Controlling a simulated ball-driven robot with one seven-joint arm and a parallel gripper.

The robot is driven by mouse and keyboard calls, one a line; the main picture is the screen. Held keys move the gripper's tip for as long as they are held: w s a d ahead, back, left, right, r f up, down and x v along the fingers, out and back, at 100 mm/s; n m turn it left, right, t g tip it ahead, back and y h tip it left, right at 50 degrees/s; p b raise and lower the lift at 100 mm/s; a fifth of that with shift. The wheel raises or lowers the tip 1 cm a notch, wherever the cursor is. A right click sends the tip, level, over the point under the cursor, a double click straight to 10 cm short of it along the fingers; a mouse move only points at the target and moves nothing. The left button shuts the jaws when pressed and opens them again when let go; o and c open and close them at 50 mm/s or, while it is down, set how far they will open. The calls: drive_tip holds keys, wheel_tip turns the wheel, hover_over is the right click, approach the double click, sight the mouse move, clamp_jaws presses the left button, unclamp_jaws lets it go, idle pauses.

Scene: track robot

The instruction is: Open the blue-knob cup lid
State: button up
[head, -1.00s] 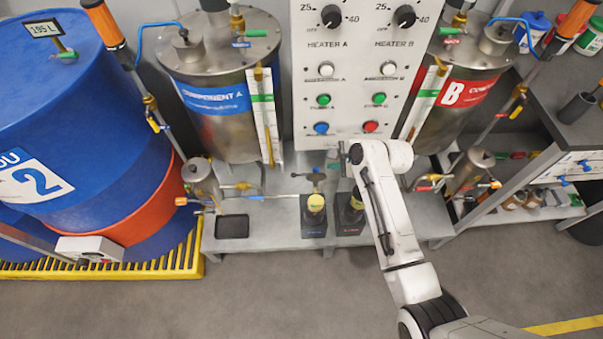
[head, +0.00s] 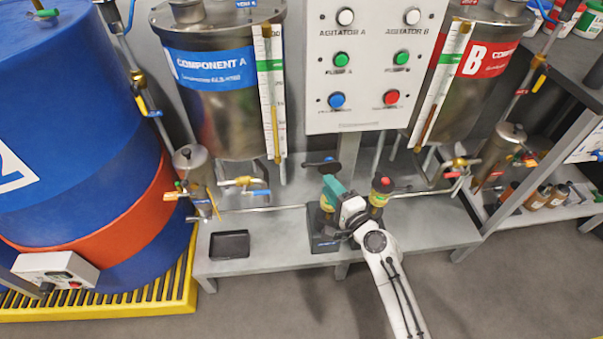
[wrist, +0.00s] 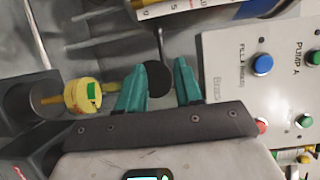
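My gripper (head: 331,184), with teal fingers, is at the left cup station on the bench in the head view. A dark round lid (head: 321,167) with a small blue spot on it stands just behind the fingers, above the yellow cup (head: 326,205). In the wrist view the fingers (wrist: 161,86) are open, and a black disc (wrist: 157,78) on a thin rod shows between them. I cannot tell whether they touch it. The yellow cup, with a green patch (wrist: 83,96), is left of the fingers there. The blue knob is not clear in the wrist view.
A red-knob cup (head: 381,189) stands close to the right of my gripper. The control panel (head: 375,118) hangs above, with the Component A tank (head: 222,110) to its left. A black tray (head: 229,244) lies on the bench (head: 280,235) at left. Thin pipes cross behind the cups.

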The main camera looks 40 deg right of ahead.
sight(311, 165)
drive_tip(key=x, duration=1)
drive_tip(key=shift+w+p, duration=0.2)
drive_tip(key=shift+p, duration=0.1)
drive_tip(key=shift+c, duration=0.4)
clamp_jaws()
